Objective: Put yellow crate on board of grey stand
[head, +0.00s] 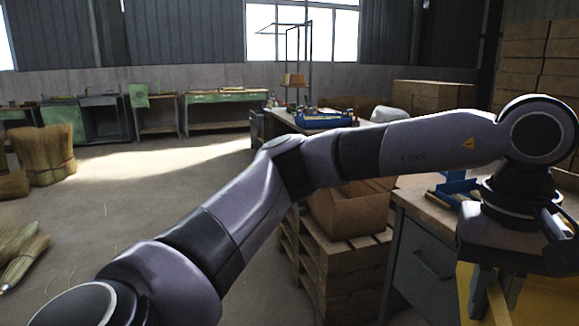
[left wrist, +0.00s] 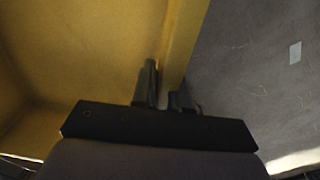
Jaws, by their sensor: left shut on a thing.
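The yellow crate (head: 548,302) is at the bottom right corner of the head view, cut off by the frame edges. My left arm reaches across the view, and my left gripper (head: 495,298) points down, shut on the crate's upper edge. In the left wrist view, the fingers (left wrist: 166,92) straddle the rim of the crate (left wrist: 85,50), with its inside to the left and grey floor to the right. I cannot tell for sure which thing is the grey stand; a thin metal frame (head: 309,60) stands at the back. My right gripper is not in view.
A grey workbench (head: 425,262) with a wooden top is close beside the crate. Wooden pallets (head: 335,280) bearing a cardboard box (head: 345,214) stand left of it. Brooms (head: 45,155) are at the far left. The floor (head: 130,205) at left centre is mostly clear.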

